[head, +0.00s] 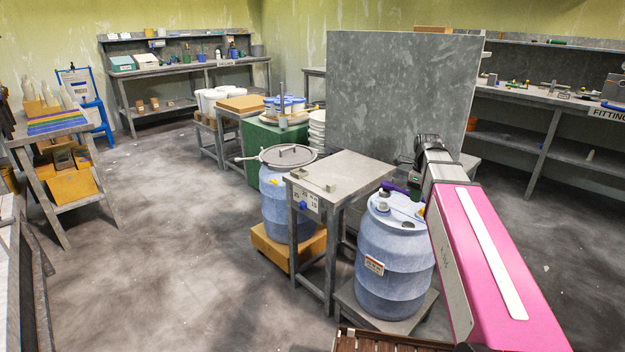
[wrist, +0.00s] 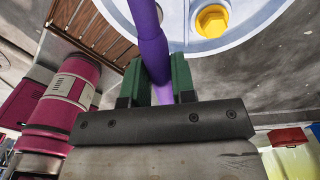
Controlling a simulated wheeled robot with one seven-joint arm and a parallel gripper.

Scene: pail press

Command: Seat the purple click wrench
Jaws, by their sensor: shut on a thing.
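The purple click wrench (wrist: 152,45) runs from the top edge of the wrist view down between my gripper's fingers. My gripper (wrist: 159,82) is shut on it, with a dark green finger on each side of the purple shaft. In the head view a purple piece of the wrench (head: 393,187) shows just above the lid of the blue drum (head: 393,265). My gripper (head: 414,188) is over the right side of that lid. The drum's yellow bung (wrist: 211,21) shows to the right of the wrench in the wrist view. I cannot tell whether the wrench touches a bung.
A grey metal table (head: 345,172) stands close left of the drum. Another blue drum (head: 275,200) stands beyond it on an orange block (head: 268,245). A large grey panel (head: 398,90) rises behind. Open floor lies to the left.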

